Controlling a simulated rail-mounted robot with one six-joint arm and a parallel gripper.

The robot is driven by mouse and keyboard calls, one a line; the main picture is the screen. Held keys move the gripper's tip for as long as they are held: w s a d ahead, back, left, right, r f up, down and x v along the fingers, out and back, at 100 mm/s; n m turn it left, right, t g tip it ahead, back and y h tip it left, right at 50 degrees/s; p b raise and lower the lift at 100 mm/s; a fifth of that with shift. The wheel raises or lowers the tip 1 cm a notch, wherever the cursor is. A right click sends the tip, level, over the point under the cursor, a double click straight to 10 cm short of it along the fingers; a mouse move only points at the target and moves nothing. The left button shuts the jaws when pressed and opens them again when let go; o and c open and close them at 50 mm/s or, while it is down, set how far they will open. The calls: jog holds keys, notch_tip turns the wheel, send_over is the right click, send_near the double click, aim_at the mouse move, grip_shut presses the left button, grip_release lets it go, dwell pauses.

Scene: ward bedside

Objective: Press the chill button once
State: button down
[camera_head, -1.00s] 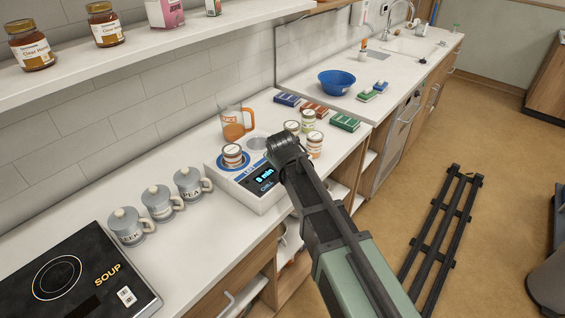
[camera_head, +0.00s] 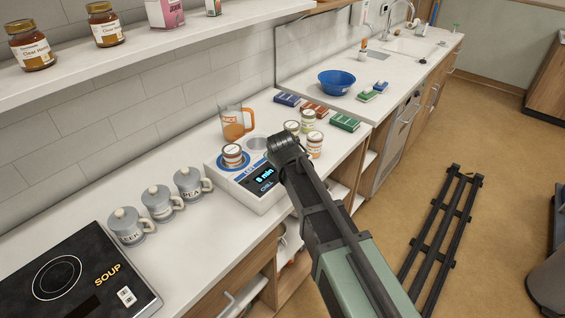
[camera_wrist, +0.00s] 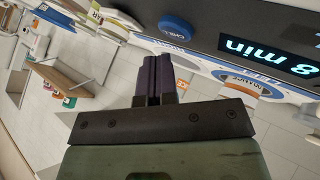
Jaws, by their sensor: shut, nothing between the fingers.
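The chill button (camera_wrist: 175,28) is a round blue button on the dark front panel of a white chiller unit (camera_head: 257,203). In the wrist view it stands above and a little right of my fingertips, with a visible gap in the picture. My gripper (camera_wrist: 153,60) is shut and empty, its two dark fingers side by side. The display (camera_wrist: 268,50) beside the button reads "8 min"; it also shows in the head view (camera_head: 265,174), above the word CHILL. In the head view my arm covers the button, and the fingertips are hard to make out.
A lidded jar (camera_head: 232,156) stands in a ring on the unit; more jars (camera_head: 315,143) stand at its right. An orange-filled jug (camera_head: 235,124) is behind. Lidded mugs (camera_head: 191,184) and a soup hob (camera_head: 75,270) are left. Bare counter (camera_head: 220,220) lies in front.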

jog(key=shift+f+b, duration=0.4)
jog(key=shift+f, duration=0.05)
jog(key=shift+f+b, duration=0.4)
jog(key=shift+b, duration=0.05)
dwell(0.4)
jog(key=shift+r, duration=0.1)
jog(key=shift+r+p, duration=0.75)
jog(key=shift+p, duration=0.15)
notch_tip(320, 180, up, 5)
jog(key=p, duration=0.5)
jog(key=shift+r, duration=0.1)
